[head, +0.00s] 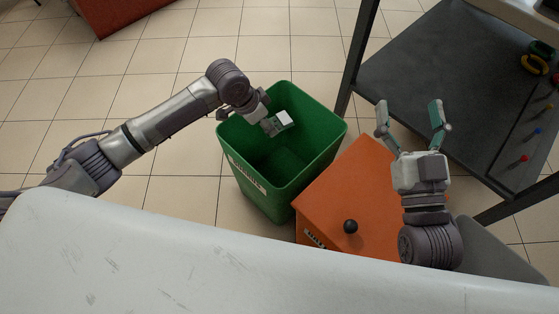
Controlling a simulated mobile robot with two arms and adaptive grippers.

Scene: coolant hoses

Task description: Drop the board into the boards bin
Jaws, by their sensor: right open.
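The green boards bin (318,163) stands open on the floor in the middle of the head view, with a pale label on its front-left side. My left gripper (271,125) reaches in from the left over the bin's opening. It appears shut on a small board (285,119) with a white square face, which shows at its fingertips within the bin's outline. How far the board is above the bin's floor is hard to tell. My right gripper (410,117) is open and empty, with its two fingers spread, to the right of the bin.
An orange box (350,190) with a black knob (350,227) stands against the bin's right side. A dark shelf table (420,60) is at the right, with colored pegs along its edge. A pale scratched surface (150,260) fills the front. Tiled floor is clear behind the bin.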

